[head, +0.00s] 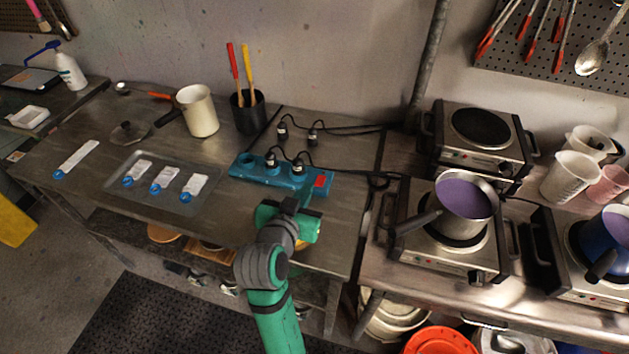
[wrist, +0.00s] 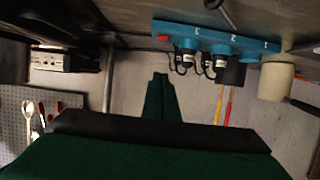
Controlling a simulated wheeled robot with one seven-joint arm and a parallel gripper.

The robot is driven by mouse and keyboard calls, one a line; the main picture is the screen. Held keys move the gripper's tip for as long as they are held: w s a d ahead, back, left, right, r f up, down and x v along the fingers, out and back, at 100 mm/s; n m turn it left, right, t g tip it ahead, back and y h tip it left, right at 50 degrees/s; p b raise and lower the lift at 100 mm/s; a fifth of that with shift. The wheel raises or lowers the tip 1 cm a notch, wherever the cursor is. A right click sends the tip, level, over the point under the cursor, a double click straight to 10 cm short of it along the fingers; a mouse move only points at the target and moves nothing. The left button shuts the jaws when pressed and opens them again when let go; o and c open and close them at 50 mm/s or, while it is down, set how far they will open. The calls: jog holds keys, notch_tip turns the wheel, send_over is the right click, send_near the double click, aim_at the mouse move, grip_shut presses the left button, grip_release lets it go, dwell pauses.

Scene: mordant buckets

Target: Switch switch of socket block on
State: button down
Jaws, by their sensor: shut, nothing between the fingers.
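The blue socket block (head: 242,172) lies on the metal table in the head view, with black plugs in it. Its red switch (head: 320,181) is at the right end; I cannot tell whether it is on or off. My green gripper (head: 297,208) is in front of the block's right part, close to it in the picture. The wrist view, which is upside down, shows the block (wrist: 245,46) and the red switch (wrist: 163,38) beyond the gripper's tips (wrist: 160,76). The fingers are shut together with nothing between them, apart from the switch.
A tray (head: 145,193) with small packets lies left of the block. A black holder (head: 248,115) and a white pitcher (head: 199,118) stand behind. Black cables (head: 345,130) run right toward a hotplate (head: 425,255) bearing a pot (head: 462,222). Table around the block's front is bare.

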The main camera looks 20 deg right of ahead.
send_near(321, 178)
jog(key=w+d+r, duration=0.1)
jog(key=w, duration=0.1)
jog(key=w+d+r, duration=0.1)
jog(key=r, duration=0.1)
jog(key=shift+w+d+r, duration=0.1)
jog(key=shift+w+d, duration=0.2)
jog(key=shift+w, duration=0.05)
notch_tip(321, 178, down, 3)
jog(key=shift+f, duration=0.1)
jog(key=shift+s+a+f, duration=0.1)
jog(key=shift+f, duration=0.3)
jog(key=shift+f, duration=0.4)
jog(key=shift+r, duration=0.2)
jog(key=shift+r, duration=0.7)
